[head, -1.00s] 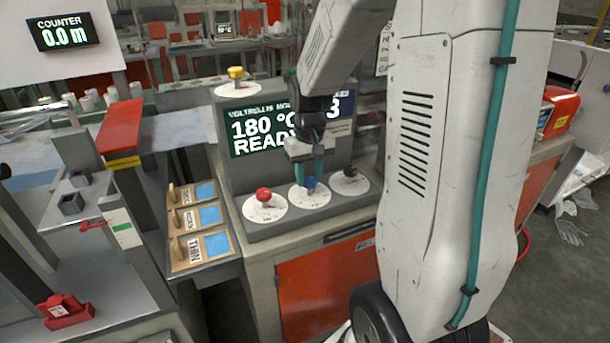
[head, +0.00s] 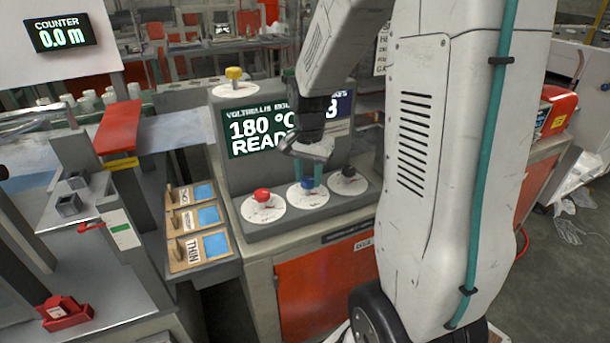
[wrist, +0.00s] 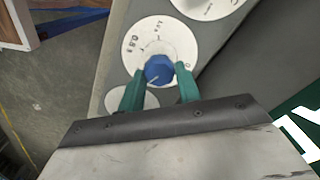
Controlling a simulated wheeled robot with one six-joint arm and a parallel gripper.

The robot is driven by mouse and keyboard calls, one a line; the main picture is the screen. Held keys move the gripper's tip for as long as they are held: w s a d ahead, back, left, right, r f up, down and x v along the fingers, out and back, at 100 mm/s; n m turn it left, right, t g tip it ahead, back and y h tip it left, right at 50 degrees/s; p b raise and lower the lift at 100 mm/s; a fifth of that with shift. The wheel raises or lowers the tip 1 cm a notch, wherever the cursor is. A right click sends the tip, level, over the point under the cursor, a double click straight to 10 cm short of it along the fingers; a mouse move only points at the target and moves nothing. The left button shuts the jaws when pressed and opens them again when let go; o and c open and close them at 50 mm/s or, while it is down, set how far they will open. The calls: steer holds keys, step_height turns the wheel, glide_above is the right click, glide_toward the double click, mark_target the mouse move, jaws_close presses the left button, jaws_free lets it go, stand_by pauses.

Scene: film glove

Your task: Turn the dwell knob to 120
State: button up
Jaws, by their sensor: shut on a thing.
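The blue knob (head: 308,183) stands in the middle of its white dial (head: 302,198) on the sloped grey front of the machine. My gripper (head: 307,180) reaches down from above with its green fingers on either side of it. The wrist view shows the same blue knob (wrist: 159,70) between the fingertips of my gripper (wrist: 161,80), shut on it. A white pointer line on the knob points to the lower left in that view. The dial numbers are too small and partly covered to read surely.
A red knob (head: 262,195) on its dial is close on the left, and a black knob (head: 348,173) close on the right. A yellow knob (head: 234,74) sits on top. Wooden boards with blue patches (head: 208,215) lie further left.

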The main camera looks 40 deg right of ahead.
mark_target(306, 178)
steer(key=shift+w+r+m, duration=0.15)
steer(key=shift+w+m, duration=0.1)
steer(key=shift+m, duration=0.25)
steer(key=o, duration=1)
steer(key=shift+w+a, duration=0.15)
steer(key=shift+a, duration=0.05)
steer(key=shift+c, duration=0.2)
steer(key=shift+s+d, duration=0.1)
steer(key=shift+s, duration=0.1)
step_height(306, 178, up, 8)
steer(key=shift+f, duration=0.15)
